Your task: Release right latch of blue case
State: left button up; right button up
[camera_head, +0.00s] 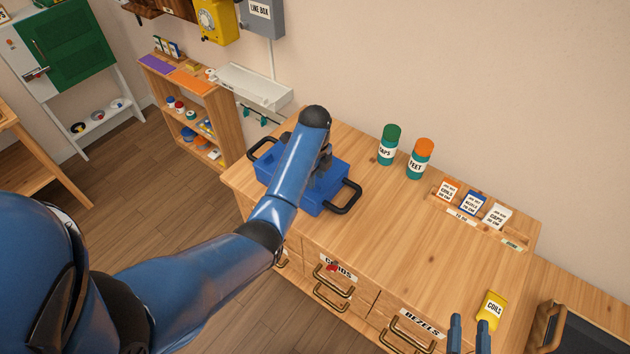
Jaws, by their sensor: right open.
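The blue case (332,188) sits on the wooden workbench (385,245), with a black loop handle at each end. My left arm reaches across the case from the left and covers its middle. My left gripper (321,157) is at the case, mostly hidden behind my own wrist; I cannot tell how its jaws stand or whether they touch the case. The case's latches are not clearly visible behind the arm. My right gripper (469,333) is at the bottom edge of the view, open and empty, with its two fingers apart, well away from the case.
A green-lidded jar (389,146) and an orange-lidded jar (420,159) stand right of the case. A card tray (470,206) lies farther right. A yellow COILS packet (491,311) is near my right gripper. Drawers with brass handles line the front. The bench middle is clear.

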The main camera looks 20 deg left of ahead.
pick_arm(q)
jog(key=shift+f, duration=1.5)
jog(key=shift+c, duration=0.4)
grip_shut()
